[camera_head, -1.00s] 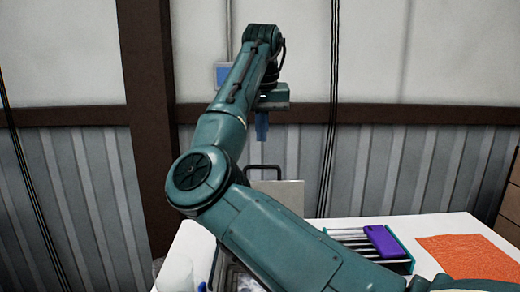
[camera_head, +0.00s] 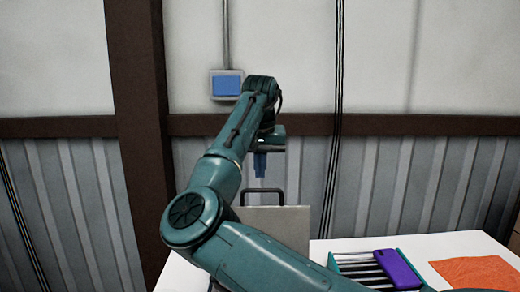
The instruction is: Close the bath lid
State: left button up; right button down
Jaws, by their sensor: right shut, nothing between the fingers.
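The bath lid (camera_head: 290,222) is a flat grey panel with a black loop handle (camera_head: 263,191) along its top edge. It stands upright, raised at the back of the white table. My right arm crosses in front of it and hides its left and lower parts. The bath below it is hidden behind my arm. My right gripper (camera_head: 260,167) is shut and empty, pointing down with blue fingers. In the picture it is just above the handle, with a small gap. I cannot tell which of the two is nearer to me. My left gripper is out of view.
A rack with light bars (camera_head: 352,268) and a purple flat object (camera_head: 398,268) on it stand right of my arm on the white table (camera_head: 440,246). An orange cloth (camera_head: 477,272) lies further right. A corrugated wall is behind the table.

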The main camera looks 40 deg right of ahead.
jog(key=shift+s+a+f+p, duration=0.2)
jog(key=shift+s+a+f, duration=0.25)
jog(key=shift+s+a, duration=0.2)
jog(key=shift+s+a+f+p, duration=0.15)
jog(key=shift+s+a+f, duration=0.3)
jog(key=shift+s, duration=0.25)
jog(key=shift+r, duration=0.1)
